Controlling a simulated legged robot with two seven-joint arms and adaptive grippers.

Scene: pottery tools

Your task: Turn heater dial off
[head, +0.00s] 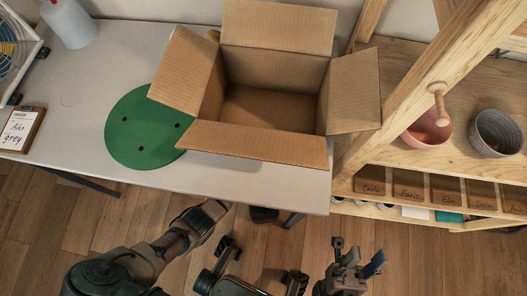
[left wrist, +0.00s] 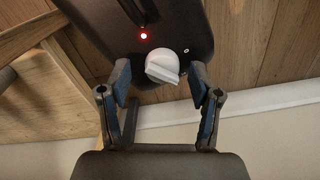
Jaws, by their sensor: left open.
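The heater (left wrist: 120,40) is a dark panel at the top of the left wrist view. Its white dial (left wrist: 162,66) has a raised grip ridge that sits tilted. A small red light (left wrist: 144,36) glows just above the dial. My left gripper (left wrist: 160,77) is open, with one blue-padded finger on each side of the dial and visible gaps between pads and dial. In the head view the dial is hidden. My right gripper (head: 357,257) hangs in front of the table, empty, its fingers apart.
The table (head: 60,95) holds an open cardboard box (head: 255,145), a green disc (head: 140,125), a clipboard (head: 20,130), a bottle (head: 68,22) and a fan (head: 14,48). A wooden shelf (head: 400,155) with bowls (head: 497,132) stands at the right. Wooden floor (head: 420,260) is free at lower right.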

